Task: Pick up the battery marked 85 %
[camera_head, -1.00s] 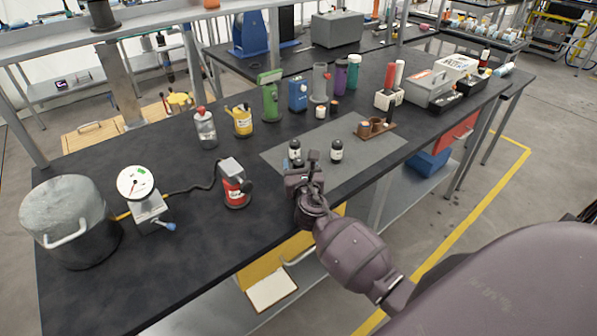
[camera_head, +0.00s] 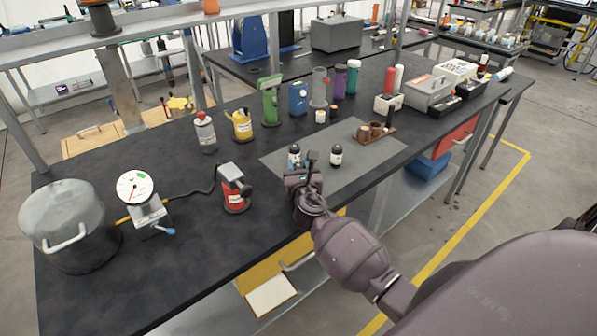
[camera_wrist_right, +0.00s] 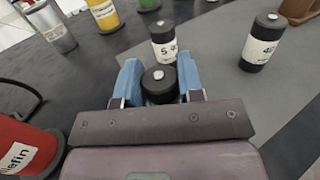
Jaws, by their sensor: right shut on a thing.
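My right gripper (camera_head: 303,172) is over the grey mat (camera_head: 363,141) near the table's front edge. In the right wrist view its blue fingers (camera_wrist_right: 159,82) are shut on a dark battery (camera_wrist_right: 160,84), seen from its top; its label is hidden. A second black battery with a white label (camera_wrist_right: 163,42) stands just beyond the fingers; its marking is only partly readable. A third battery (camera_wrist_right: 262,43), marked with a number starting 40, stands upright to the right; it also shows in the head view (camera_head: 336,156). My left gripper is not in view.
A red canister (camera_head: 234,188) stands left of the gripper, with a gauge (camera_head: 134,187) and a metal pot (camera_head: 65,213) further left. A wooden holder (camera_head: 376,133) sits at the mat's back right. Several bottles and canisters line the back.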

